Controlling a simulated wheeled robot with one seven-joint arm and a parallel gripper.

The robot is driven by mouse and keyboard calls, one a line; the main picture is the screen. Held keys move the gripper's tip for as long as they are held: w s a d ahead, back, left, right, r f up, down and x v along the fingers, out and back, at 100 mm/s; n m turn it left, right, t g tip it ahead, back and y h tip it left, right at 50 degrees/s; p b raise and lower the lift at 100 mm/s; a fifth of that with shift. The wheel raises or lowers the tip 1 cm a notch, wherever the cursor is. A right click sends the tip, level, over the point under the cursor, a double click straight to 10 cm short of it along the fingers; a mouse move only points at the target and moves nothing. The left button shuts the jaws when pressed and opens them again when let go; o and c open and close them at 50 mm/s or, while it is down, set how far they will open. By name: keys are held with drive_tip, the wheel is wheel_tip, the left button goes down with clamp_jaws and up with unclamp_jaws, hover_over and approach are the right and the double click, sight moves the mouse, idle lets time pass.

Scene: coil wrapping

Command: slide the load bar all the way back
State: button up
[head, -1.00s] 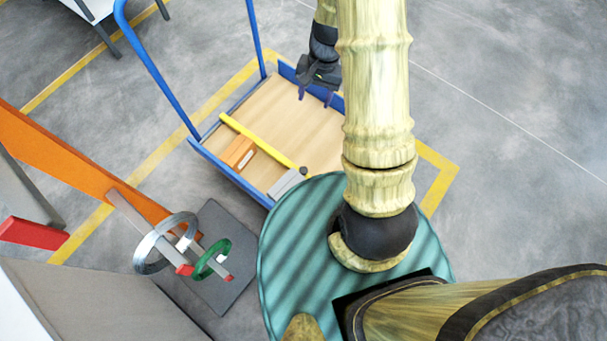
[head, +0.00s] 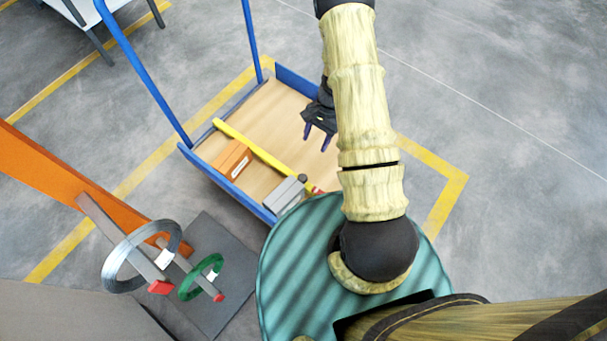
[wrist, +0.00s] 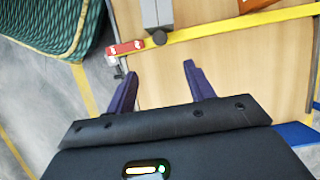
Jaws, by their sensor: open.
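The yellow load bar (head: 260,151) lies across the wooden deck of the blue cart (head: 284,112), running from the upper left to a red end piece (wrist: 126,48) at the cart's near side. In the wrist view the bar (wrist: 225,28) crosses the top, with a dark round knob (wrist: 159,38) on it close to the red end. My gripper (head: 319,130) is open and empty over the deck. In the wrist view its two purple fingers (wrist: 158,78) point toward the bar, apart from it.
An orange box (head: 232,159) and a grey block (head: 284,193) sit on the deck on the near-left side of the bar. Coils (head: 141,256) hang on prongs of an orange stand at the left. Bare deck lies on the gripper's side of the bar.

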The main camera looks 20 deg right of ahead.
sight(303, 177)
drive_tip(key=b+x, duration=0.4)
drive_tip(key=x, duration=1.3)
drive_tip(key=shift+w+d, duration=0.1)
drive_tip(key=shift+d, duration=0.05)
clamp_jaws()
